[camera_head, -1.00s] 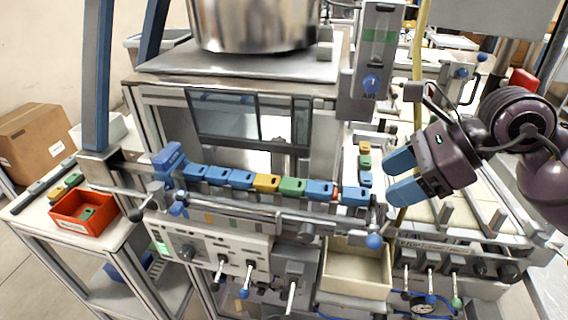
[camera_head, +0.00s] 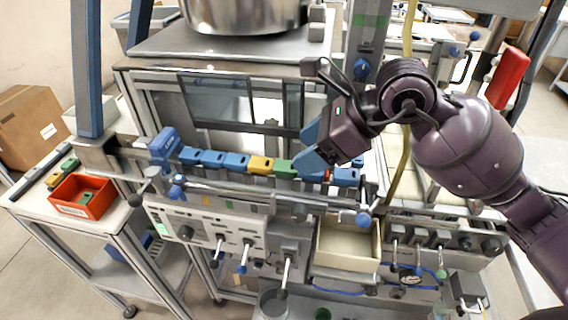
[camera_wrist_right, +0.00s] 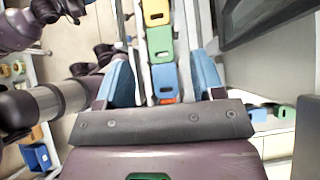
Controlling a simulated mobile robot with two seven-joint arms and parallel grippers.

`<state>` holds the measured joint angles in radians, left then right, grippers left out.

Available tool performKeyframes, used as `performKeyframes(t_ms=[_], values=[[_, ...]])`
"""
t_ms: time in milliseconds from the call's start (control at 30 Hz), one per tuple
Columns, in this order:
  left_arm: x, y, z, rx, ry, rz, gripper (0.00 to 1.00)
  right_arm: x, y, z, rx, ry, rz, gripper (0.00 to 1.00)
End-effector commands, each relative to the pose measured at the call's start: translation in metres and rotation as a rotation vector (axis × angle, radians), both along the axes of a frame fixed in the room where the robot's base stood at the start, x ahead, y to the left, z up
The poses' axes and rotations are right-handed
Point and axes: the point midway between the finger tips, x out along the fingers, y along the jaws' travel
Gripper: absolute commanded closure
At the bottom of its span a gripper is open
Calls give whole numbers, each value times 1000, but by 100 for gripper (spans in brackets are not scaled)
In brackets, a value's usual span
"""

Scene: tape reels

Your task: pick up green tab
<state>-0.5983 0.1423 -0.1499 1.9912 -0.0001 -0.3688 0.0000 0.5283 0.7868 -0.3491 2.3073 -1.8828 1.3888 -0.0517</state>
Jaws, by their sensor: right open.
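A green tab (camera_head: 285,166) sits in the row of coloured tabs on the rail, between a yellow tab (camera_head: 262,165) and blue tabs to its right. In the right wrist view the green tab (camera_wrist_right: 160,44) lies just beyond the fingertips, with a blue tab (camera_wrist_right: 165,80) between the fingers. My right gripper (camera_head: 309,150) is open, its blue fingers just right of the green tab in the head view and holding nothing. It covers part of the row there. My left gripper is not in view.
A red bin (camera_head: 69,205) with a green piece inside stands on the left side table. Blue tabs (camera_head: 212,159) fill the row's left part. A metal pot (camera_head: 245,12) stands above, behind the rail. An open drawer (camera_head: 343,262) and levers lie below.

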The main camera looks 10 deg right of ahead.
Motion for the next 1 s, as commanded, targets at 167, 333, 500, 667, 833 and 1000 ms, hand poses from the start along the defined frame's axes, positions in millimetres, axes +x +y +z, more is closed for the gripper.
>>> performKeyframes(t_ms=[167, 333, 500, 667, 833, 1000], values=[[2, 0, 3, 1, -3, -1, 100, 3, 9, -7, 2, 3, 1, 38], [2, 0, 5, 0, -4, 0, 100, 10, 24, -24, 2, 3, 1, 38], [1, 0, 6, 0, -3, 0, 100, 14, 33, -34, 1, 1, 0, 38], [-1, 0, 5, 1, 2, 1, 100, 14, 34, -36, 0, 1, 1, 38], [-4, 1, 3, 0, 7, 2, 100, 14, 34, -36, 0, 1, 1, 48], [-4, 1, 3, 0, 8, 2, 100, 14, 34, -36, 0, 1, 1, 74]])
